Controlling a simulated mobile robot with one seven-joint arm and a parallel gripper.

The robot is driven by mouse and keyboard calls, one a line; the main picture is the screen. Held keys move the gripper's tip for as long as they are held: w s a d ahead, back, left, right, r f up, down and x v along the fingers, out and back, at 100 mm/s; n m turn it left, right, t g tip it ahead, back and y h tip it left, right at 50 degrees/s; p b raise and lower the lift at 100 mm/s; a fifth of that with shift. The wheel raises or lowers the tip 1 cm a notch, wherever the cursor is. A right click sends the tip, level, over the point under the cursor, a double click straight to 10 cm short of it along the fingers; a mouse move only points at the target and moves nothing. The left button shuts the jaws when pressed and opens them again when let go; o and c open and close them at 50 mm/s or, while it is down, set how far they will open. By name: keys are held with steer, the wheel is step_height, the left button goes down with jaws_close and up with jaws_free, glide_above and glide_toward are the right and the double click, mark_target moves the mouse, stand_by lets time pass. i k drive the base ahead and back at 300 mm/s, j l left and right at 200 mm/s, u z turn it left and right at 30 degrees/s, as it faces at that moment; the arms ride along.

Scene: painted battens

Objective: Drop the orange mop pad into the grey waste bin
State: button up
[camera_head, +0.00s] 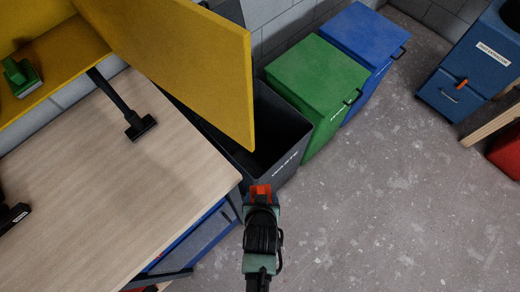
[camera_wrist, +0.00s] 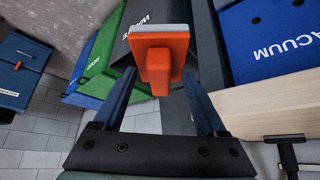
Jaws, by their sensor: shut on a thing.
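The orange mop pad (camera_head: 261,189) is in my gripper (camera_head: 261,199), just on the near side of the grey waste bin (camera_head: 285,168). In the wrist view, the mop pad (camera_wrist: 163,56) shows an orange body with a pale grey face, between the two fingers of my gripper (camera_wrist: 160,82). The bin's top is open and its inside is dark. A yellow panel hides part of its far left side. The dark grey bin (camera_wrist: 120,52) also shows in the wrist view, behind the pad and partly hidden by it.
The yellow panel (camera_head: 190,60) hangs over the bin's left side. A green bin (camera_head: 318,85) and a blue bin (camera_head: 365,42) stand beyond it. The wooden worktop (camera_head: 100,190) is at left, with a blue unit (camera_head: 205,243) below.

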mark_target(261, 169)
steer(key=i+l, duration=2.2)
steer(key=i+l+u, duration=0.1)
steer(key=u, duration=0.25)
steer(key=i+l+u, duration=0.1)
steer(key=u, duration=0.25)
steer(key=l+u, duration=0.15)
steer(key=u, duration=2.15)
steer(key=l, duration=0.05)
